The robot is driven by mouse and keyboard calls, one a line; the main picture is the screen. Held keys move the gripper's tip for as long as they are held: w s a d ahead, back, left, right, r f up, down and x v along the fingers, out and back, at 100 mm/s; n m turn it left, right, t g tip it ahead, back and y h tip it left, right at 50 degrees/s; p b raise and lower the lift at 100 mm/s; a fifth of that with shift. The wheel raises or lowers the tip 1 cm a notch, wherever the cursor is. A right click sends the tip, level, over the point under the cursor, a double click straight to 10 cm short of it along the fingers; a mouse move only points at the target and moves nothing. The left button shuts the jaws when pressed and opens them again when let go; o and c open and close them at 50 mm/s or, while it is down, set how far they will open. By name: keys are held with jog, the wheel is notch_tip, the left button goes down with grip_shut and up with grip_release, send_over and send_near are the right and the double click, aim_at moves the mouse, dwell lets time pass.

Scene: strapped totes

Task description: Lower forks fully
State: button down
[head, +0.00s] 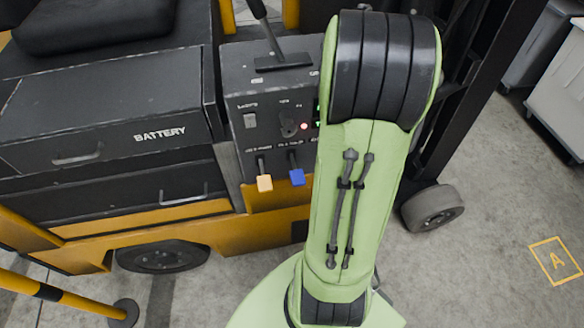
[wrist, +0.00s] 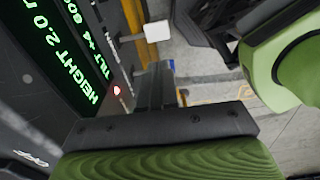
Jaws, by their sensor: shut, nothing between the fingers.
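The forklift's dark control panel (head: 268,110) is left of my arm in the head view. A black lever (head: 268,30) stands on top. In the wrist view a green-lit display (wrist: 75,50) reads "HEIGHT 2.0" and a tilt line, both partly cut off. A pale knob (wrist: 158,31) and a bit of blue (wrist: 170,65) show beyond my gripper (wrist: 156,75). My gripper is shut and empty near the panel; my arm hides it in the head view. The forks are not visible.
A drawer unit marked BATTERY (head: 110,115) is left of the panel. The dark mast (head: 470,90) and a wheel (head: 433,207) are on the right. Grey containers (head: 560,80) stand upper right.

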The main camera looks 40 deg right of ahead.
jog(key=shift+d+f, duration=0.1)
notch_tip(320, 180, down, 14)
jog(key=b, duration=0.3)
dwell(0.3)
jog(key=shift+f, duration=0.1)
